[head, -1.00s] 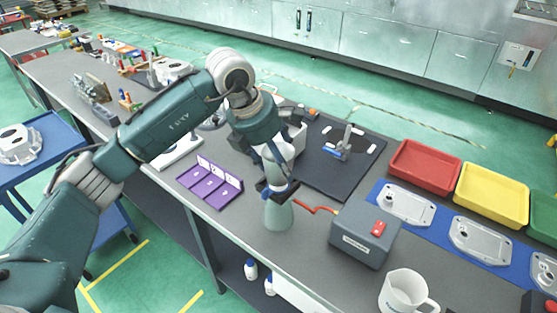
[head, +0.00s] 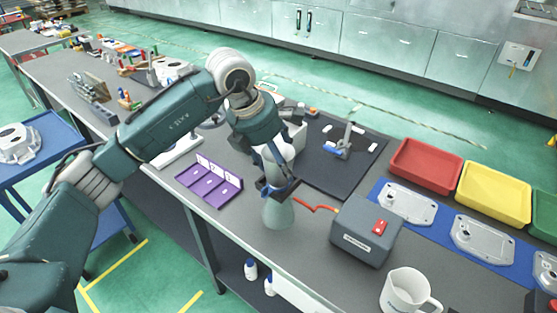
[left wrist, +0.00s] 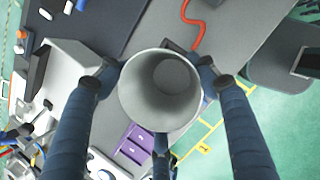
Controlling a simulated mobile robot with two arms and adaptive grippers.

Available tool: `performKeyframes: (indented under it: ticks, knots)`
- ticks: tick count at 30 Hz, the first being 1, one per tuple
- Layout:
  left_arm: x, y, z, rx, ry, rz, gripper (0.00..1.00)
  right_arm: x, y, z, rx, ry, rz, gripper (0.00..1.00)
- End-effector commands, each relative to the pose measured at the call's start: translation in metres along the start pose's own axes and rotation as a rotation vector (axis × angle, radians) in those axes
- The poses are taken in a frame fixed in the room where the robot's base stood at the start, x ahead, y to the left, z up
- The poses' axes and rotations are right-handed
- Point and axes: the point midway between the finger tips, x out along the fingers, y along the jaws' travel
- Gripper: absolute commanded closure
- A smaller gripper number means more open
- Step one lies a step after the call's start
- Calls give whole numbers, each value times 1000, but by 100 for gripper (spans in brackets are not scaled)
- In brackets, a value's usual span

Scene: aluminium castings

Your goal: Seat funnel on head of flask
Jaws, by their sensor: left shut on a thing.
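The flask (head: 279,212) is a grey-green cone standing on the bench near its front edge. My left gripper (head: 277,187) is directly above it, pointing down, with its fingers close around the flask's top. In the left wrist view the funnel (left wrist: 160,95) is a pale grey round cup with its open mouth facing the camera. The fingers of my left gripper (left wrist: 158,85) press on it from several sides. The funnel hides the flask in that view, and the fingers hide the join in the head view, so I cannot tell whether they touch. My right gripper is not in view.
A purple tray (head: 209,182) lies left, a dark mat (head: 340,178) behind. A white jug (head: 405,291) stands front right. Red (head: 427,166) and yellow (head: 494,192) bins stand right.

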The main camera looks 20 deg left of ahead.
Motion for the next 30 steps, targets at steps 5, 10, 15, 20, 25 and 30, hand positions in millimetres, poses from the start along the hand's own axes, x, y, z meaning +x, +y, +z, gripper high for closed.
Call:
performKeyframes:
  ticks: [5,10,15,20,25,30]
  knots:
    - [5,0,-2,0,-1,0,70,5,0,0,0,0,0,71]
    - [9,0,-4,0,-1,0,70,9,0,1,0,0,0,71]
    - [9,0,-3,0,-1,0,19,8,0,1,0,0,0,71]
    - [9,0,-3,0,-1,0,16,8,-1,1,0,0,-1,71]
    - [8,0,-4,0,0,0,16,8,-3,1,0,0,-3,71]
    - [-9,0,-3,0,-3,2,16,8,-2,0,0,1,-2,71]
